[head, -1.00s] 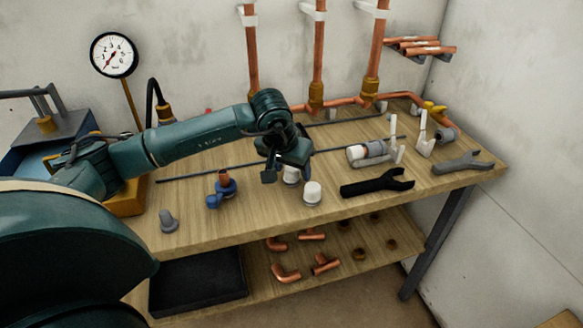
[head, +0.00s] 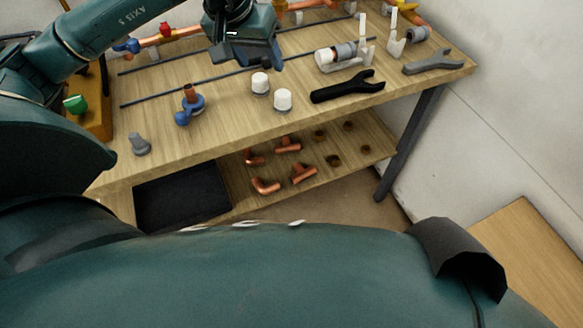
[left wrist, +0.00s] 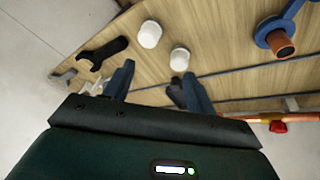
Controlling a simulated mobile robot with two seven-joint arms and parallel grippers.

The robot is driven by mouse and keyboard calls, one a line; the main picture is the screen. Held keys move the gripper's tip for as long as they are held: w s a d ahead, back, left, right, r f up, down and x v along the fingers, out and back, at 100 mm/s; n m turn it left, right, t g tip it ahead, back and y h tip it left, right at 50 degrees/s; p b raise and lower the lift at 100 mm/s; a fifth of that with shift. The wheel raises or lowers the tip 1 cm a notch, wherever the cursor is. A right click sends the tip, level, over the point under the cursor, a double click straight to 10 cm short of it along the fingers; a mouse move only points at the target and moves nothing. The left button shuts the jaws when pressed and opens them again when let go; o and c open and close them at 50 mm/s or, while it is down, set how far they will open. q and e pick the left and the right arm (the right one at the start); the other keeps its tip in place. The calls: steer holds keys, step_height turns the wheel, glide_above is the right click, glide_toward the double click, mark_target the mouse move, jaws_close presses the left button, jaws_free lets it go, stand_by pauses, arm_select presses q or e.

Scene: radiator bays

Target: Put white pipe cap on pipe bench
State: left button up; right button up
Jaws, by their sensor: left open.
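Two white pipe caps stand on the wooden pipe bench (head: 225,135), a nearer one (head: 283,100) and a farther one (head: 260,83). In the left wrist view the nearer cap (left wrist: 149,34) and the farther cap (left wrist: 179,59) both show ahead of the fingers. My left gripper (head: 248,60) is open and empty, just beyond and left of the farther cap in the head view. In the left wrist view its fingers (left wrist: 157,80) are spread, with the farther cap ahead of the gap. My right gripper is not in view.
A black wrench (head: 348,86) lies right of the caps, with a grey wrench (head: 433,61) farther right. A blue tool with a copper pipe end (head: 191,103) stands left. A white-and-grey fitting (head: 338,54) lies behind the black wrench. Copper elbows (head: 266,186) lie on the lower shelf.

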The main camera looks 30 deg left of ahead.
arm_select(q)
steer(key=s+d+f+n+g+h, duration=0.1)
steer(key=s+d+f+h, duration=0.15)
steer(key=d, duration=0.45)
steer(key=s+d+f+n+g+h, duration=0.2)
steer(key=s+d+h, duration=0.15)
steer(key=d, duration=0.25)
steer(key=s+d+r+n+h, duration=0.3)
steer(key=d+n+h, duration=0.3)
steer(key=n, duration=0.1)
steer(key=s+d+r+n+h, duration=0.2)
steer(key=d+r+n+h, duration=0.1)
steer(key=d+n+h, duration=0.35)
steer(key=w+a+f+n+t+y, duration=0.25)
steer(key=n+t, duration=0.55)
steer(key=n, duration=0.8)
steer(key=w+a+f+n+t+y, duration=0.3)
steer(key=n+t, duration=0.5)
steer(key=n, duration=0.7)
steer(key=s+a+f+n+g+y, duration=0.2)
steer(key=s+f+n+y, duration=0.2)
steer(key=f+n, duration=0.4)
steer(key=s+a+f+n+g+y, duration=0.2)
steer(key=s+f+n+y, duration=0.3)
steer(key=f+n, duration=0.4)
steer(key=s+n+g, duration=0.1)
steer(key=n, duration=0.3)
steer(key=shift+a, duration=0.3)
